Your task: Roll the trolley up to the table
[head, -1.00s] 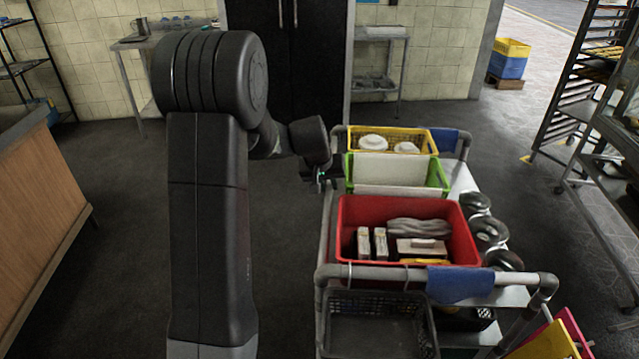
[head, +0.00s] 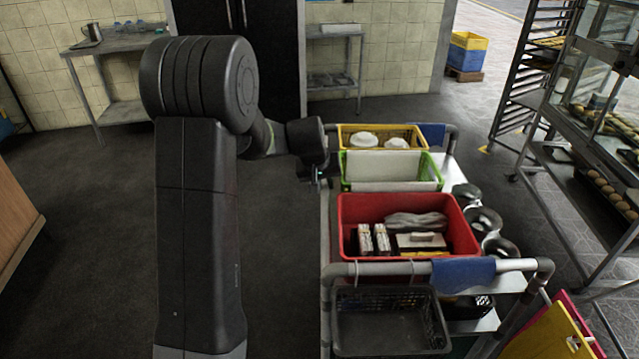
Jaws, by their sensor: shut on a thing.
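The trolley (head: 440,268) stands in front of me to the right of my arm. It has a grey tubular frame and carries several bins. My gripper (head: 318,180) is at the trolley's left side, beside the green-rimmed bin. It is shut on the trolley's side, though the fingers are small and dark, and the exact grip point is partly hidden. A metal table (head: 120,42) stands against the tiled wall at the far left, well apart from the trolley. Another small metal table (head: 335,32) stands by the wall behind the trolley.
The trolley carries a red bin (head: 345,222), a green-rimmed bin (head: 437,170) and a yellow crate (head: 345,142). A rack (head: 520,90) and a glass-fronted shelf with baked goods (head: 600,150) stand close on the right. A wooden counter (head: 15,225) is at the left. Dark floor between is clear.

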